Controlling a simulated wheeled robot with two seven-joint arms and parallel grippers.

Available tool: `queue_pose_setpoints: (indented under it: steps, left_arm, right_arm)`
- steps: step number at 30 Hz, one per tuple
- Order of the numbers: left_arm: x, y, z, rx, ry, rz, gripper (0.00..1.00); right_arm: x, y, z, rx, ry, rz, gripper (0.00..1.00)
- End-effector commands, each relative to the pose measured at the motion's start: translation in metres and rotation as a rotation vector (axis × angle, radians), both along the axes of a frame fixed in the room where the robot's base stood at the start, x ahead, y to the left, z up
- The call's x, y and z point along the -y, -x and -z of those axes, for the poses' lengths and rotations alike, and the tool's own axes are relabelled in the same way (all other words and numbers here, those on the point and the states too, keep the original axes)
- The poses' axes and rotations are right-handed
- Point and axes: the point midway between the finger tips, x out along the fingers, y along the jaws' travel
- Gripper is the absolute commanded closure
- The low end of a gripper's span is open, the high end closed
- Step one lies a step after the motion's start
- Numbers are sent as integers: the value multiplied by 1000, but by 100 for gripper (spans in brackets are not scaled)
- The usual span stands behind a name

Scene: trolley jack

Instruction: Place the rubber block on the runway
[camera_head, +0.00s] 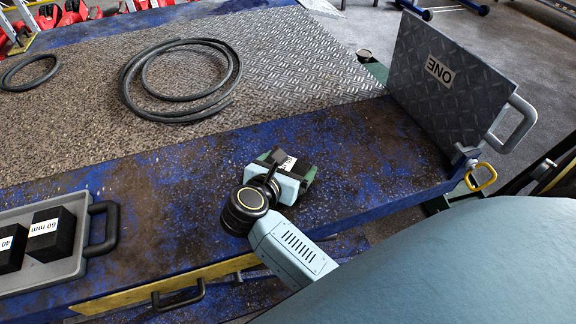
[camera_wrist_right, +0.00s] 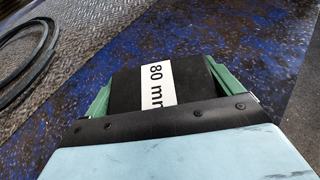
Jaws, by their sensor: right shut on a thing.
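My right gripper (camera_head: 284,170) is over the blue runway (camera_head: 365,150), its green fingers shut on a black rubber block (camera_wrist_right: 190,82). In the right wrist view the block carries a white label reading "80 mm", and the gripper (camera_wrist_right: 160,95) has a finger on each side of it. I cannot tell whether the block touches the runway surface. My left gripper is not in view.
A grey tray (camera_head: 75,270) at the lower left holds black blocks labelled "60 mm" (camera_head: 51,233) and "40" (camera_head: 12,247). A plate marked "ONE" (camera_head: 450,75) stands upright at the runway's right end. Coiled black hose (camera_head: 125,85) lies on the textured plate behind.

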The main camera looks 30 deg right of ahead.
Motion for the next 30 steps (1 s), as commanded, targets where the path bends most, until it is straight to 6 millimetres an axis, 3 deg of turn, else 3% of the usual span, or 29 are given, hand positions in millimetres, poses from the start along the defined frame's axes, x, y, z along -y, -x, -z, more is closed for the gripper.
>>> queue_pose_setpoints:
  steps: [12, 13, 14, 25, 30]
  left_arm:
    - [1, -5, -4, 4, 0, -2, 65]
    - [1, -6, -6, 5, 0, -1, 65]
    - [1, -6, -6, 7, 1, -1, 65]
    - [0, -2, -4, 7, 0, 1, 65]
    - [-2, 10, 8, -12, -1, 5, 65]
  right_arm:
    - [0, -1, 1, 3, 1, 0, 53]
    - [0, 0, 2, 0, 0, 0, 5]
    - [0, 0, 2, 0, 0, 0, 1]
    - [0, 0, -2, 0, 1, 0, 0]
    - [-25, 15, -13, -2, -5, -2, 0]
